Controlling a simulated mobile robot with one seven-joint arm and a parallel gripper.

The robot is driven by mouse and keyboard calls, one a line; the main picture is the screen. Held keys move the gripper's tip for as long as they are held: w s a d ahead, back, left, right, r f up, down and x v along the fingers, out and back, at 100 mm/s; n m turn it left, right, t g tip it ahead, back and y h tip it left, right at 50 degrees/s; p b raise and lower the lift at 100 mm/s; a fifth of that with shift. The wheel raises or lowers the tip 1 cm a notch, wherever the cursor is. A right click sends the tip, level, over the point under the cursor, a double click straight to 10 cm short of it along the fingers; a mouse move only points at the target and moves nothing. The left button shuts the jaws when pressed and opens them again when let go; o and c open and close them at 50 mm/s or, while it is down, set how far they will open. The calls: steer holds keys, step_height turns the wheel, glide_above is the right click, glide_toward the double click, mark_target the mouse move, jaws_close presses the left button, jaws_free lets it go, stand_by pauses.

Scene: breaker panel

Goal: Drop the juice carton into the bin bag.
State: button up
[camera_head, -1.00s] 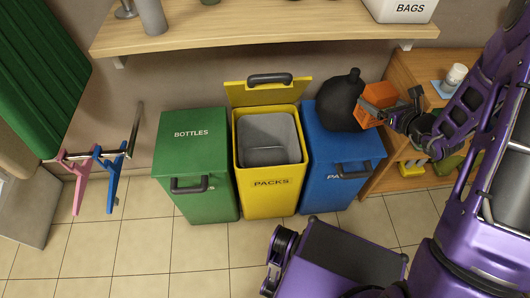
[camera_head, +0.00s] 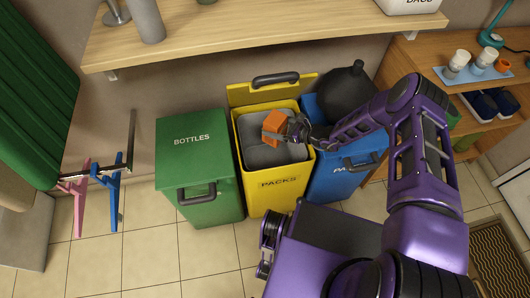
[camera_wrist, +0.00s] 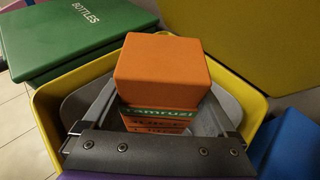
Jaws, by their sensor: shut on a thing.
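The orange juice carton (camera_head: 276,123) is between the fingers of my gripper (camera_head: 287,128), which is shut on it. In the wrist view, the carton (camera_wrist: 162,70) stands out past the fingers of my gripper (camera_wrist: 160,118), with green and dark lettered bands on its side. The carton is above the open yellow PACKS bin (camera_head: 280,184). A grey bag-like liner (camera_head: 262,156) sits inside that bin; it also shows around the carton in the wrist view (camera_wrist: 82,103). The carton and gripper hide part of the liner.
The yellow lid (camera_head: 240,94) stands raised behind the opening. A wooden shelf (camera_head: 250,50) overhangs the bins.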

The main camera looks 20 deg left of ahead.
steer(key=shift+f+b, duration=1.95)
steer(key=shift+f, duration=1)
steer(key=o, duration=1)
steer(key=p+v, duration=0.1)
steer(key=v, duration=1.5)
steer(key=shift+d+r+p, duration=0.1)
steer(key=shift+d+p, duration=0.25)
steer(key=shift+p, duration=0.05)
steer(key=shift+s+d+r, duration=0.15)
steer(key=shift+s+d, duration=0.05)
steer(key=shift+d, duration=0.2)
